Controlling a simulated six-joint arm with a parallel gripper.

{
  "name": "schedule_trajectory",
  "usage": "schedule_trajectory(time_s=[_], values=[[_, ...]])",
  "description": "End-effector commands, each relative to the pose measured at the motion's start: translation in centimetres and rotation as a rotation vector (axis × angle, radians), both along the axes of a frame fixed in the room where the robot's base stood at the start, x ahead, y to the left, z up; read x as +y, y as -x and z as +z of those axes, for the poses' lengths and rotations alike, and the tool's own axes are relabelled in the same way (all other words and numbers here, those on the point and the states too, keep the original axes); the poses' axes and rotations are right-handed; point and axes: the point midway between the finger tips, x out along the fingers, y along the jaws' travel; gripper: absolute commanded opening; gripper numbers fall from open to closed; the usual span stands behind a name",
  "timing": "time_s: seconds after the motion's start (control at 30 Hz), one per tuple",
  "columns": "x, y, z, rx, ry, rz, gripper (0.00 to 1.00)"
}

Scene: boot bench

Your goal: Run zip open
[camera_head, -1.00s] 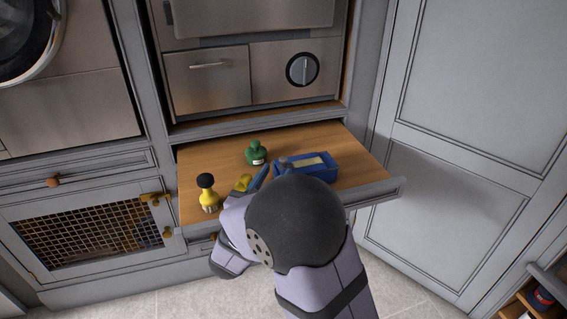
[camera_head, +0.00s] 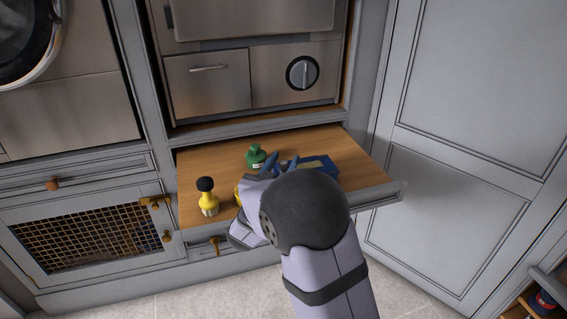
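No zip can be made out. My gripper (camera_head: 280,164) is over the board at the left end of the blue item. Its two dark blue fingers show apart, with nothing visible between them. Whether they touch the blue item cannot be told. My wrist and arm hide the front middle of the board.
A green squat bottle (camera_head: 256,155) stands behind my gripper. A yellow brush with a black knob (camera_head: 207,198) stands at the board's front left. A yellow item (camera_head: 238,190) is mostly hidden by my wrist. The board's right end is clear.

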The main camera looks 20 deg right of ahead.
Motion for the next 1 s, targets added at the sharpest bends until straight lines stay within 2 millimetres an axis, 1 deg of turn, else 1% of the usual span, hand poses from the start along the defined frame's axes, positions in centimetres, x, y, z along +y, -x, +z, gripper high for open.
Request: schedule_trajectory(time_s=[0.13, 0.17, 0.2, 0.3, 0.5, 0.7, 0.77, 1.0], values=[[0.0, 0.0, 0.0, 0.000, 0.000, 0.000, 0.37], [0.0, 0.0, 0.0, 0.000, 0.000, 0.000, 0.32], [0.0, 0.0, 0.0, 0.000, 0.000, 0.000, 0.22], [0.0, 0.0, 0.0, 0.001, -0.001, 0.000, 0.00], [-0.3, 0.0, 0.0, 0.001, -0.001, -0.002, 0.00], [-2.8, 0.1, -0.1, 0.001, 0.000, -0.005, 0.00], [-3.4, 0.1, -0.1, 0.002, 0.000, -0.004, 0.00], [-3.4, 0.1, -0.1, 0.002, 0.000, 0.000, 0.00]])
